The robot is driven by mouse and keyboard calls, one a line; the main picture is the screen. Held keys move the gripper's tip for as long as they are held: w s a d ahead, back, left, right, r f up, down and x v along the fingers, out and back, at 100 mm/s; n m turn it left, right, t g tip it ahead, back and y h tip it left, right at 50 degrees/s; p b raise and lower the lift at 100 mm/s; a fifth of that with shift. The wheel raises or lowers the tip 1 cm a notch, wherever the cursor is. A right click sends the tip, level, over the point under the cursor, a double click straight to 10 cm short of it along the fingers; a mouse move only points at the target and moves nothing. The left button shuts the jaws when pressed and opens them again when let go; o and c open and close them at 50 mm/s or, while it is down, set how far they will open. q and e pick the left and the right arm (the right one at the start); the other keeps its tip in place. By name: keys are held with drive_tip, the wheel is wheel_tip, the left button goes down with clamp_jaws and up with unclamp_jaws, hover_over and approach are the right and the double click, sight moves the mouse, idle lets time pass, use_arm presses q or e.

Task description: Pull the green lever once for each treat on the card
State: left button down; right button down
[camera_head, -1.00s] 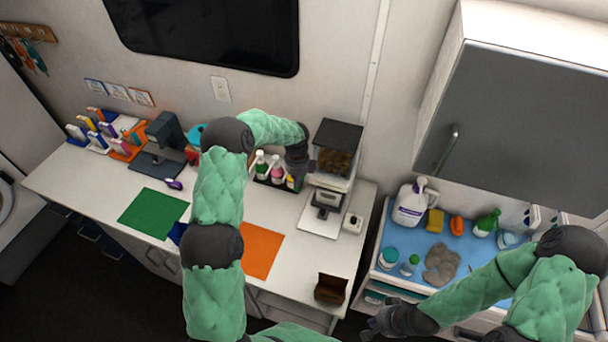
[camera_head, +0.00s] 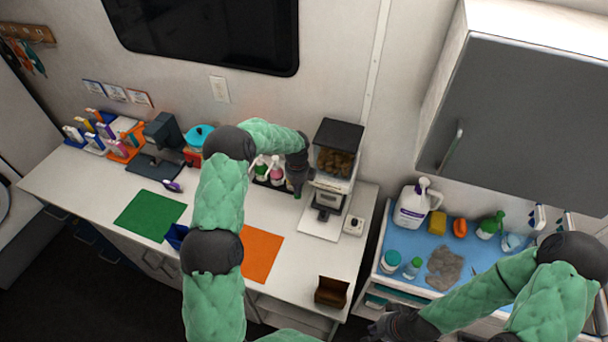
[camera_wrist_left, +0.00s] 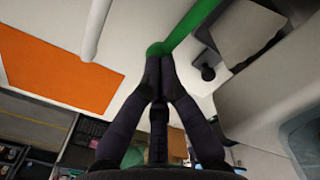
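The treat dispenser (camera_head: 336,160) stands at the right end of the white counter, with brown treats behind its clear window. Its green lever (camera_wrist_left: 186,27) runs diagonally at the top of the left wrist view; its rounded end is at my left gripper's fingertips (camera_wrist_left: 158,58). The fingers are together, touching or very near the lever end; I see no clear grip around it. In the head view my left gripper (camera_head: 299,184) is just left of the dispenser, with a bit of green below it. My right gripper (camera_head: 382,325) is low, near the cart; its fingers are unclear. I cannot identify the treat card.
A small brown open holder (camera_head: 331,291) stands at the counter's front right. An orange mat (camera_head: 262,254) and green mat (camera_head: 149,214) lie on the counter. Bottles stand behind my left arm. A blue-topped cart (camera_head: 411,245) with bottles is at right. Small cards (camera_head: 115,92) hang on the wall.

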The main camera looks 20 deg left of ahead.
use_arm(q)
wheel_tip(320, 180, up, 8)
drive_tip(key=p, duration=0.3)
drive_tip(key=shift+f+p, duration=0.2)
drive_tip(key=shift+p, duration=0.2)
idle(0.7)
wheel_tip(320, 180, up, 5)
drive_tip(key=p, duration=0.2)
drive_tip(key=shift+p, duration=0.3)
idle(0.5)
